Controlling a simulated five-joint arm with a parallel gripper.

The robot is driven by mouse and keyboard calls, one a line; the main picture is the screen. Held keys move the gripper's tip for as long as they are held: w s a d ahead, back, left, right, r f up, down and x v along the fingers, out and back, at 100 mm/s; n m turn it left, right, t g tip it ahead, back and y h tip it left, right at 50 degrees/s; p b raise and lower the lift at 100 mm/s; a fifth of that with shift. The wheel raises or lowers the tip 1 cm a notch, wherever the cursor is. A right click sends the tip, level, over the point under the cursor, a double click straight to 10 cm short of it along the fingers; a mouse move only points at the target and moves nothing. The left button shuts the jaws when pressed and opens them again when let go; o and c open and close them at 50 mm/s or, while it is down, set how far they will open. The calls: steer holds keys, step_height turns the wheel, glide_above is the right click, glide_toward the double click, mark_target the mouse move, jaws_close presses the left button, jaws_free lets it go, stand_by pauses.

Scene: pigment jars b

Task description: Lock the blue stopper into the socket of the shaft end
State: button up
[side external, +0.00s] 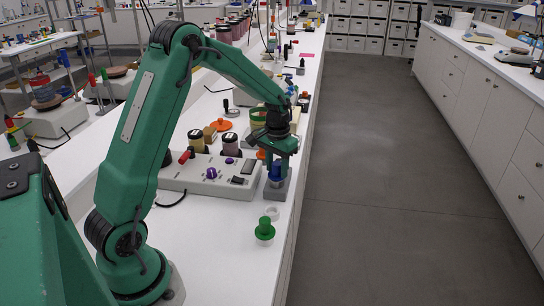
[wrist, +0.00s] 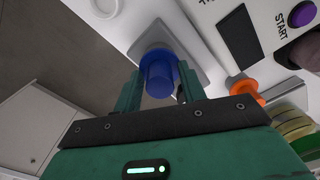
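The blue stopper (side external: 277,172) is upright at a grey square block (side external: 284,190) on the front right of the white bench. In the wrist view the blue stopper (wrist: 158,76) stands over the middle of the grey block (wrist: 192,22). My gripper (side external: 278,158) points down from above, and its two green fingers (wrist: 162,88) are on either side of the stopper's knob, seemingly touching it. The socket is hidden under the stopper, so I cannot tell how deep the stopper sits or whether it is locked.
A green stopper (side external: 264,229) and a white ring (side external: 272,212) lie nearer on the bench. A pale control box (side external: 205,176) with a purple knob is just left of the block. Jars and orange lids (side external: 221,124) stand behind. The bench edge is close on the right.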

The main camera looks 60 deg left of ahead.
mark_target(277, 163)
steer(key=shift+o, duration=0.3)
steer(key=shift+m, duration=0.3)
steer(key=o, duration=0.5)
steer(key=shift+r, duration=0.15)
steer(key=shift+r, duration=3.75)
steer(key=shift+r, duration=0.1)
